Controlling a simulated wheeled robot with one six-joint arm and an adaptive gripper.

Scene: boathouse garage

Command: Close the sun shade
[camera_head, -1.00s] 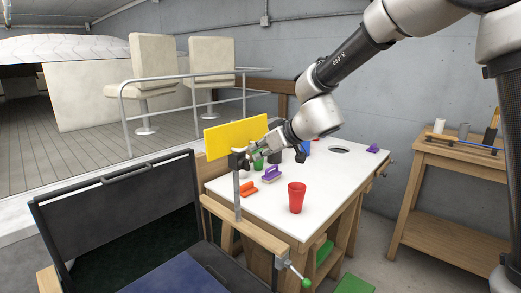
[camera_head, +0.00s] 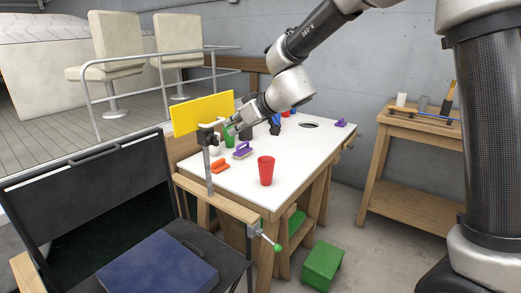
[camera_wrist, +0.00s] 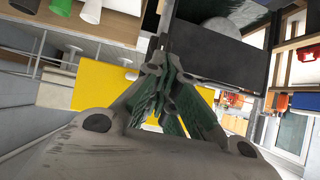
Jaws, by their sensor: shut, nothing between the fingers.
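The sun shade appears to be the flat yellow panel (camera_head: 202,112), standing upright at the left end of the white-topped workbench. A black bracket (camera_head: 207,135) on a grey post (camera_head: 208,170) stands in front of it, clamped to the bench edge. My gripper (camera_head: 230,128) is just right of the bracket, close to the panel's right end; I cannot tell whether it touches either. In the wrist view my gripper (camera_wrist: 163,72) has its fingers drawn together with nothing between them. The yellow panel (camera_wrist: 105,88) lies behind and left of them, partly hidden by the fingers.
The bench (camera_head: 240,190) holds a red cup (camera_head: 266,170), a purple-handled tool (camera_head: 242,150), an orange item (camera_head: 220,167) and a green item (camera_head: 228,137). A green stool (camera_head: 323,262) and a wooden side table (camera_head: 415,135) stand at right.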

